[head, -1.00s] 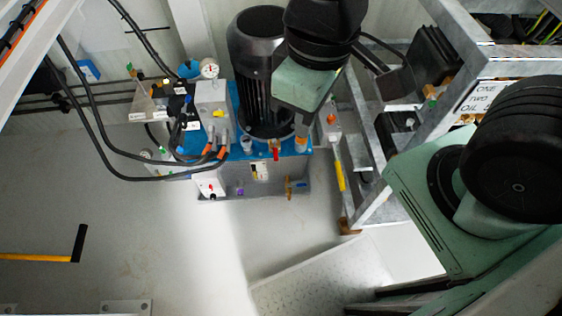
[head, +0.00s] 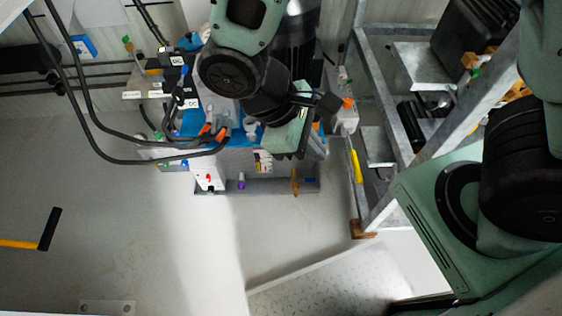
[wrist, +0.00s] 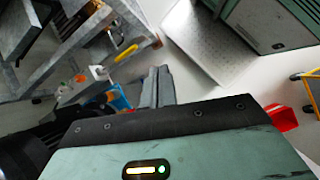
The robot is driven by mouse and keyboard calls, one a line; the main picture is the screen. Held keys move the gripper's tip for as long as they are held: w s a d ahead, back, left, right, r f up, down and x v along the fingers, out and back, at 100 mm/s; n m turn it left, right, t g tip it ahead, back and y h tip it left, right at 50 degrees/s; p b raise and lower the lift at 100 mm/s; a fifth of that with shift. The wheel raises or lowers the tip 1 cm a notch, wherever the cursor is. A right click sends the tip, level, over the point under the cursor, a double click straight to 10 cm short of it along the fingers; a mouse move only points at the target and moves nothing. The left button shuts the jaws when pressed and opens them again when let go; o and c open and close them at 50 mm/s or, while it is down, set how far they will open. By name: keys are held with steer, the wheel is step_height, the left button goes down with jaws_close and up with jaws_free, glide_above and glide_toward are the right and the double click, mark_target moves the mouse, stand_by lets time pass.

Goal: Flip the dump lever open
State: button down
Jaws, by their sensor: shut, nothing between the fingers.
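The pump unit has a blue top (head: 190,118) and a grey front with small valves. A yellow handle (head: 356,166) hangs below a grey box with an orange knob (head: 347,102), right of the unit. The handle also shows in the wrist view (wrist: 125,53). I cannot tell which part is the dump lever. My gripper's fingers (wrist: 160,72) are together and empty in the wrist view, to the right of the unit's blue part (wrist: 118,100). In the head view, my arm covers the motor and the unit's right top, and the fingers cannot be made out.
A grey metal frame (head: 395,185) stands right of the unit. Black hoses (head: 95,130) loop at its left. A black-and-yellow tool (head: 50,229) lies at far left. A red object (wrist: 283,118) is at the right of the wrist view. The floor in front is mostly clear.

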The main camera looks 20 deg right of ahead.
steer(key=w+d+f+n+t+h+b, duration=0.2)
steer(key=w+f+t+h+b, duration=0.15)
steer(key=f+b, duration=0.5)
steer(key=w+d+f+n+t+h+b, duration=0.1)
steer(key=w+f+n+t+h+b, duration=0.25)
steer(key=f, duration=0.85)
steer(key=w+d+f+n+t+h+b, duration=0.15)
steer(key=f+h+b, duration=0.25)
steer(key=f+b, duration=0.55)
steer(key=w+a+f+n+t+y+b, duration=0.2)
steer(key=w+a+f+n+t+b, duration=0.1)
steer(key=f+t, duration=0.5)
steer(key=w+a+f+n+t+y+b, duration=0.3)
steer(key=w+f+n+t+b, duration=0.2)
steer(key=f+n+t+b, duration=0.2)
steer(key=shift+f+t+y+b, duration=0.3)
steer(key=shift+f+t+b, duration=0.35)
steer(key=shift+f, duration=0.1)
steer(key=s+r+b+x, duration=0.1)
steer(key=b+x, duration=0.5)
steer(key=x, duration=0.6)
steer(key=shift+r, duration=0.95)
